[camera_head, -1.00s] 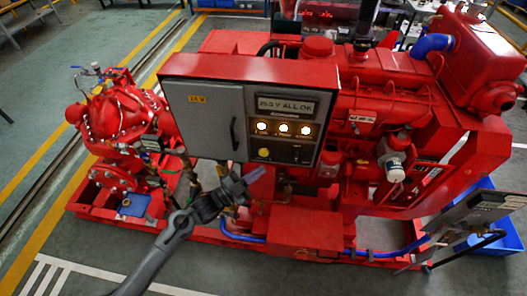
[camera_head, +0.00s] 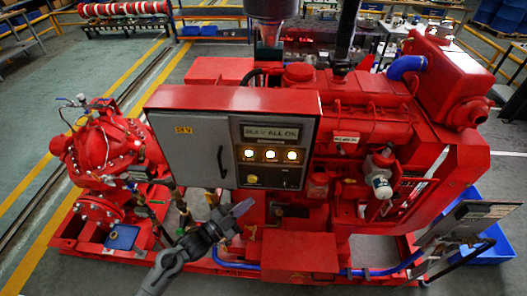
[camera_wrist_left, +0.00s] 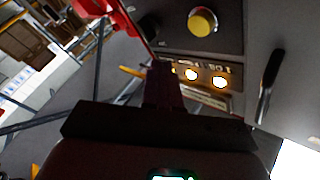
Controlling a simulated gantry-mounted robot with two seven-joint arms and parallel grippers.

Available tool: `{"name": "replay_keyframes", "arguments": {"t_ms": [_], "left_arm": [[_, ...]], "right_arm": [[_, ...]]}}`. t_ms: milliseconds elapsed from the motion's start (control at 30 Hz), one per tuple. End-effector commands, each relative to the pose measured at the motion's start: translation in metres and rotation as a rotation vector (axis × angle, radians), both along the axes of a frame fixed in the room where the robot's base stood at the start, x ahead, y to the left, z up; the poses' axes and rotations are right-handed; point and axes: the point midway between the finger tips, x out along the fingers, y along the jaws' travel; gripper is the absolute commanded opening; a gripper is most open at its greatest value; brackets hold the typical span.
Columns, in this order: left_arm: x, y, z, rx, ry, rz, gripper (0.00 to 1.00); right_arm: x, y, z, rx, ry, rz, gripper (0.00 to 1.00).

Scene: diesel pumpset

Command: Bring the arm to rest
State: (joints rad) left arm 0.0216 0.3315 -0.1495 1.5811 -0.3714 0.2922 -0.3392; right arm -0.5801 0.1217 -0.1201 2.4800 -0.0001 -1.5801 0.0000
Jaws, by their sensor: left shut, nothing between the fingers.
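My left gripper (camera_head: 243,207) is in the head view, below the lower edge of the grey control panel (camera_head: 194,150) on the red pumpset. It is shut and empty. My left arm comes in from the bottom left of the picture. In the left wrist view the closed dark fingers (camera_wrist_left: 163,85) stand in front of the panel face. The panel's yellow knob (camera_wrist_left: 202,22), lit buttons (camera_wrist_left: 220,82) and dark door handle (camera_wrist_left: 269,72) show there. The gripper appears apart from the panel. My right gripper is not in view.
The red engine (camera_head: 370,125) fills the right side, with a red pump (camera_head: 100,150) at the left. A blue hose (camera_head: 235,265) runs low along the red base. A blue bin (camera_head: 485,250) and a stand with a sign plate (camera_head: 475,218) are at the lower right.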

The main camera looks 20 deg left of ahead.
Motion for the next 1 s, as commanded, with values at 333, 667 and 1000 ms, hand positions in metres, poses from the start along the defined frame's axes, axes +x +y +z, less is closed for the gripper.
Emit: {"name": "replay_keyframes", "arguments": {"t_ms": [333, 667, 1000], "left_arm": [[-0.04, -0.009, -0.051, -0.024, 0.101, -0.002, 0.0], [-0.127, -0.037, -0.068, -0.046, 0.372, 0.128, 0.0], [-0.204, 0.001, -0.061, -0.032, 0.928, 0.44, 0.0]], "right_arm": [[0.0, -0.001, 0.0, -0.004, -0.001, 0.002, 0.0], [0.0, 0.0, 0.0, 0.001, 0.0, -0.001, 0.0], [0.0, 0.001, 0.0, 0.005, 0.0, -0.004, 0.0]]}}
